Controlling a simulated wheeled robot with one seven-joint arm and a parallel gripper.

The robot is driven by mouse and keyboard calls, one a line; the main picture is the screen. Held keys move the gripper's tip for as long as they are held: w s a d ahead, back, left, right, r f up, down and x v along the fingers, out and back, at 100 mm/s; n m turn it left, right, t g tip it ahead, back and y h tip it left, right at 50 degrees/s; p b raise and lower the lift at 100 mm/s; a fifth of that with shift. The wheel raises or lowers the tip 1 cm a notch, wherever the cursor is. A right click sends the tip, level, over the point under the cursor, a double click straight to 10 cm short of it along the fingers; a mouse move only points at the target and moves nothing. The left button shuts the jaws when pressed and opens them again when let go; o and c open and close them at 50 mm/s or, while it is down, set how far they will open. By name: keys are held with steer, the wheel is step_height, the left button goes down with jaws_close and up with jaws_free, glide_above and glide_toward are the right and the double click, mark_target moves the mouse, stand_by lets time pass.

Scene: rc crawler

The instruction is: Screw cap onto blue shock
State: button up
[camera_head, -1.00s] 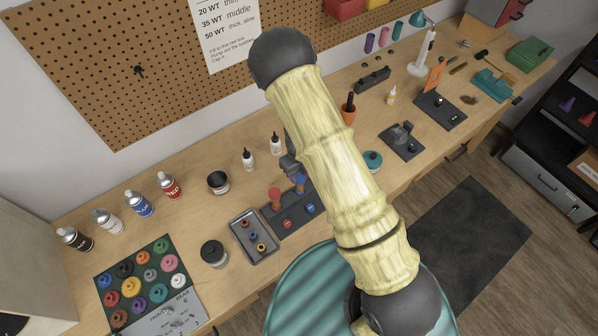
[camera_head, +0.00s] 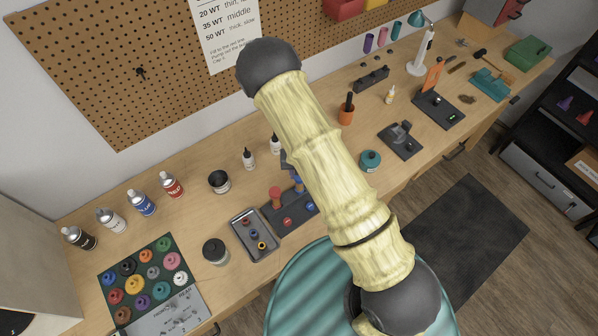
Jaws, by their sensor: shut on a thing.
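The blue shock (camera_head: 299,186) stands in a dark holder (camera_head: 270,219) on the bench, partly hidden by my arm. A red shock (camera_head: 276,195) stands to its left. A red disc (camera_head: 287,221) and a blue disc (camera_head: 310,208) lie on the front of the holder; I cannot tell whether they are caps. My gripper (camera_head: 287,162) shows only as a dark sliver beside my forearm, just above and behind the blue shock. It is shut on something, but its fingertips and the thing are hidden. I cannot tell whether they touch the shock.
A grey tray (camera_head: 239,223) with small coloured rings lies left of the holder. Dark jars (camera_head: 216,250) and (camera_head: 219,181), dropper bottles (camera_head: 249,158) and spray cans (camera_head: 171,184) stand around it. A teal jar (camera_head: 370,160) stands right of my arm.

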steer(key=shift+m, duration=0.9)
steer(key=m, duration=0.4)
steer(key=o, duration=1)
steer(key=shift+o, duration=0.2)
steer(key=shift+r, duration=2.55)
